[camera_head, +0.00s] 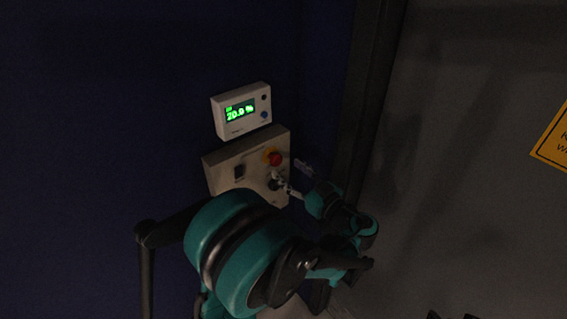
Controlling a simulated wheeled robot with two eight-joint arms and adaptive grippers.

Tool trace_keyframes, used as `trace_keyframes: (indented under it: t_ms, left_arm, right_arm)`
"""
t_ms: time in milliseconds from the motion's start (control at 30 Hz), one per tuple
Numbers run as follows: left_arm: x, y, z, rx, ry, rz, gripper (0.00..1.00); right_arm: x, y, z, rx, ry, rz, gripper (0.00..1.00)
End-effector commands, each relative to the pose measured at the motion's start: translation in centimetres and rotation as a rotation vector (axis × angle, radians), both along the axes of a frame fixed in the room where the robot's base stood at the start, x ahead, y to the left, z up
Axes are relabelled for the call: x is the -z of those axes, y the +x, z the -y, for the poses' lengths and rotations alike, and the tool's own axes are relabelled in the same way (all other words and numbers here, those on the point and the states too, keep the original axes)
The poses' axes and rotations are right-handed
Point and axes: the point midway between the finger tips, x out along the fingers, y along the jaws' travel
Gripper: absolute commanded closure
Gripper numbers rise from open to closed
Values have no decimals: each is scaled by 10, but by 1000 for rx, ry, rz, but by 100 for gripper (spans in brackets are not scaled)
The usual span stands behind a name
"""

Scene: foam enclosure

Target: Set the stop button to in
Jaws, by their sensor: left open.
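The stop button (274,158) is a red mushroom head on a yellow surround, on the upper right of a pale control box (222,182) fixed to the dark blue wall. Whether it is in or out cannot be told from this angle. My left gripper (281,183) is just below the button, close to the box's lower right face. It looks small and dim, with its jaws open and nothing visible between them. Contact with the box cannot be made out. My right gripper is not seen.
A dark switch (239,172) sits left of the button. Above the box is a white display unit (221,121) with green digits. A dark upright post (366,100) stands to the right, then a grey wall with a yellow sign (553,140). My left arm covers the area below the box.

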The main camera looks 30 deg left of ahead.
Motion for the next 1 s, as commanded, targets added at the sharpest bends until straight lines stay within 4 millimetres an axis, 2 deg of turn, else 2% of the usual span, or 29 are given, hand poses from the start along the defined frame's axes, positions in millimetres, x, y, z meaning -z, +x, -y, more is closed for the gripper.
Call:
trace_keyframes:
  t_ms: [100,233,567,600,633,800,1000]
  left_arm:
    - [1,7,-19,-2,-1,-1,44]
    - [0,13,-32,-1,-1,-1,44]
    - [0,16,-37,2,-1,-3,44]
    - [0,16,-37,2,-1,-3,47]
    - [0,16,-37,2,-1,-3,54]
    - [0,16,-37,2,-1,-3,99]
    - [1,17,-42,0,-1,-3,100]
  right_arm:
    - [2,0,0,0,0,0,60]
    - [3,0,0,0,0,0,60]
    - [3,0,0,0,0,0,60]
    - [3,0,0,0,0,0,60]
    - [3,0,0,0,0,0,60]
    - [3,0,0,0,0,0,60]
    - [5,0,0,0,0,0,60]
